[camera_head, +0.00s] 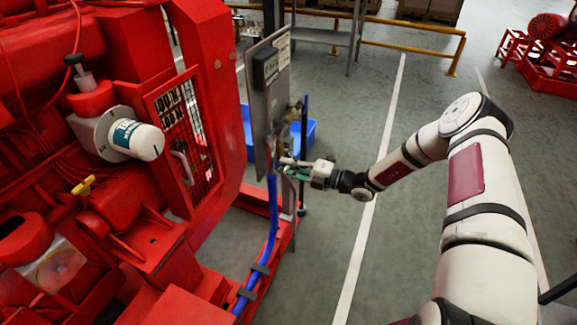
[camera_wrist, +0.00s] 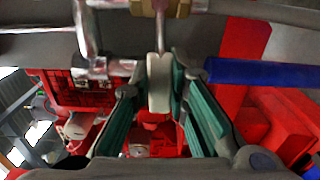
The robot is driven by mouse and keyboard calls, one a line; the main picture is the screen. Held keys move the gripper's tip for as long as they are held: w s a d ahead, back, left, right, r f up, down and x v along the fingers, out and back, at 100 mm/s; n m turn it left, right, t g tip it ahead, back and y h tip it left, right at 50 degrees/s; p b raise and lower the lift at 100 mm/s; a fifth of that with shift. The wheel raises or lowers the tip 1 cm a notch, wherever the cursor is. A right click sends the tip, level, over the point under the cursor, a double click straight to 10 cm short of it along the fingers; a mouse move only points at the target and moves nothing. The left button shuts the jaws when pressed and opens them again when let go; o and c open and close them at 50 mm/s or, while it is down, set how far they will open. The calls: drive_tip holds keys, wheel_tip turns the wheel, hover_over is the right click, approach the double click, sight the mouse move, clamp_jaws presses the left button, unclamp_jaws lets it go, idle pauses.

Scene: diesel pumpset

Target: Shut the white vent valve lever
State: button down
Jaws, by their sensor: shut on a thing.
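The white vent valve lever (camera_wrist: 159,84) hangs from a brass valve body (camera_wrist: 162,8) in the wrist view, its thin metal stem running down to a pale grip. My gripper (camera_wrist: 159,92) has its green-padded fingers on either side of this grip and is shut on it. In the head view, my gripper (camera_head: 296,172) is at the pipework beside the upright grey panel (camera_head: 262,125). The lever is too small and too covered there to make out clearly.
A blue hose (camera_head: 271,215) runs down below my gripper; a blue pipe (camera_wrist: 258,72) is close on the right in the wrist view. Metal pipes (camera_wrist: 88,35) are close on the left. The red engine (camera_head: 120,70) fills the left. Open floor (camera_head: 335,120) lies behind.

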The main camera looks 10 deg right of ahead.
idle(0.4)
drive_tip(key=c, duration=1.5)
unclamp_jaws()
drive_tip(key=v, duration=1.2)
